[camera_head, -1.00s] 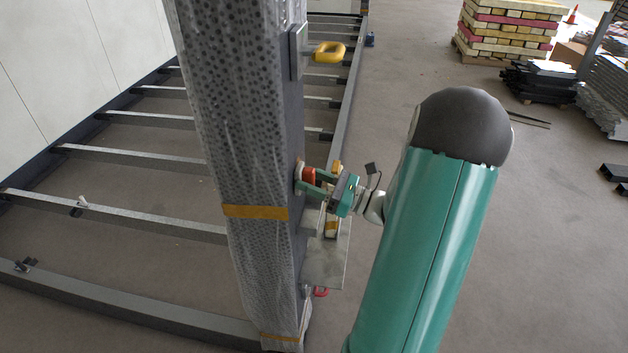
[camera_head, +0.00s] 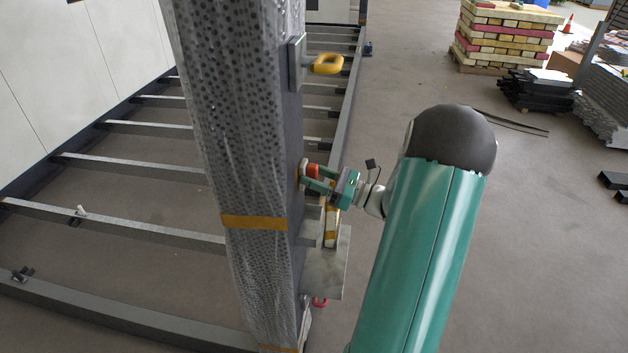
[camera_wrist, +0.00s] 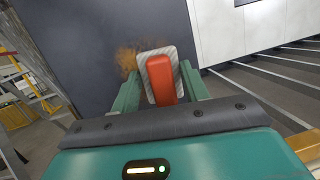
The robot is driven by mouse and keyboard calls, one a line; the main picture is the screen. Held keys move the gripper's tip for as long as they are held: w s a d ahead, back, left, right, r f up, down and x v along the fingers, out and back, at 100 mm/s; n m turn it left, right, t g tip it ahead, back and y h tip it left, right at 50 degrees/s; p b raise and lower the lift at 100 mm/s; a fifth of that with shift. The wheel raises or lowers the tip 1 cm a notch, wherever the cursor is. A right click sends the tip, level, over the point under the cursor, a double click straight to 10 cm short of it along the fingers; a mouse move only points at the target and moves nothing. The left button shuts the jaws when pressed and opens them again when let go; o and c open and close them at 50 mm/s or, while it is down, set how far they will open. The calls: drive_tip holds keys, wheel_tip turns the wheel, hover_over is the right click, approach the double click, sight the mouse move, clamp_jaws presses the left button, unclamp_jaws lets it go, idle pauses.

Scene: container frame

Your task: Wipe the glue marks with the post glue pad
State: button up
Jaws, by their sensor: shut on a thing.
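My gripper (camera_head: 320,182) is at the right face of the wrapped post (camera_head: 255,120), about mid-height in the head view. It is shut on the post glue pad, whose red-orange handle (camera_wrist: 160,78) shows between the green fingers in the wrist view. The pad's pale grey plate (camera_wrist: 184,72) is up against the dark post face (camera_wrist: 90,50); firm contact cannot be told. A brown-orange glue mark (camera_wrist: 127,58) shows on the face at the pad's upper left, and more brown shows just above the pad. What lies behind the pad is hidden.
A yellow lug (camera_head: 327,64) on a plate sticks out from the post above my gripper. A grey bracket plate (camera_head: 328,265) juts out below it. Steel floor beams (camera_head: 125,168) lie left of the post. The floor at right (camera_head: 540,250) is mostly clear.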

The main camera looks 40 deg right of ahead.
sight(294, 181)
drive_tip(key=shift+w+d, duration=0.8)
drive_tip(key=shift+d, duration=0.2)
drive_tip(key=shift+a, duration=0.1)
drive_tip(key=shift+s+a, duration=0.8)
drive_tip(key=shift+a, duration=0.25)
drive_tip(key=shift+s+a, duration=0.8)
drive_tip(key=shift+a, duration=0.2)
drive_tip(key=shift+s+a, duration=0.8)
drive_tip(key=shift+a, duration=0.25)
drive_tip(key=shift+r, duration=0.5)
drive_tip(key=w+d, duration=0.5)
drive_tip(key=d, duration=0.1)
drive_tip(key=shift+s, duration=0.1)
